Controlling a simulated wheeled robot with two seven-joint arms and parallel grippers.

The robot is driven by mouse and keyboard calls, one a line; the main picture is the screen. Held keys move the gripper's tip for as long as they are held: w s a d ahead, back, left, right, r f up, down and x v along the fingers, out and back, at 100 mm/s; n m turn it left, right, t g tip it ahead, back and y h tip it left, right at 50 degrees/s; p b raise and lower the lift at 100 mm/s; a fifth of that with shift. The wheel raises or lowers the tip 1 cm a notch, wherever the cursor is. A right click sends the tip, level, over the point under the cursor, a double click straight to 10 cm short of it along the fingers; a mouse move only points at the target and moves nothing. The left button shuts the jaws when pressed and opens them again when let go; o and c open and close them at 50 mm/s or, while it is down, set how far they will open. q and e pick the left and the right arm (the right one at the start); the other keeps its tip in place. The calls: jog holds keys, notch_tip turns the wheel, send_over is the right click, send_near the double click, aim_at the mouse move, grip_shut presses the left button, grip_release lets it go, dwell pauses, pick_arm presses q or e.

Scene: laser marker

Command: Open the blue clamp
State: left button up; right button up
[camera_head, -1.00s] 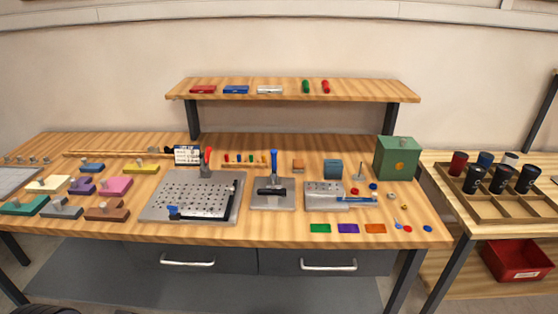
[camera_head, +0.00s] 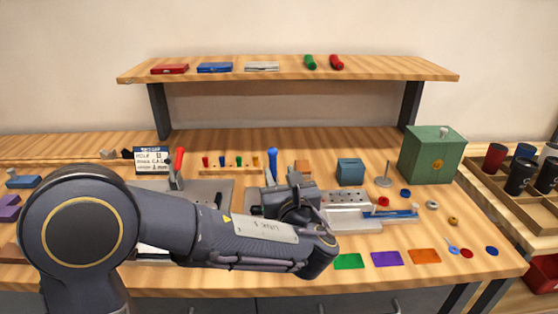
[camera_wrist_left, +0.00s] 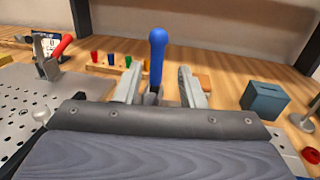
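The blue clamp has an upright blue handle (camera_head: 272,165), which stands behind my left gripper in the head view. In the left wrist view the blue handle (camera_wrist_left: 157,58) rises between my two fingers, with some grey metal below it. My left gripper (camera_wrist_left: 158,88) is open, with one finger on each side of the handle and a visible gap to both. In the head view the left gripper (camera_head: 294,186) is at the clamp; its fingertips are hard to make out. The arm and gripper body hide the clamp's base. My right gripper is out of view.
A red-handled clamp (camera_head: 178,166) stands to the left on a perforated plate (camera_wrist_left: 22,112). A rack of coloured pegs (camera_head: 230,166) is behind. A blue box (camera_head: 350,172) and a metal fixture (camera_head: 348,198) are to the right. A shelf (camera_head: 285,72) spans above.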

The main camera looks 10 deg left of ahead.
aim_at(274, 162)
pick_arm(q)
jog(key=x, duration=0.7)
jog(key=shift+a, duration=0.15)
grip_shut()
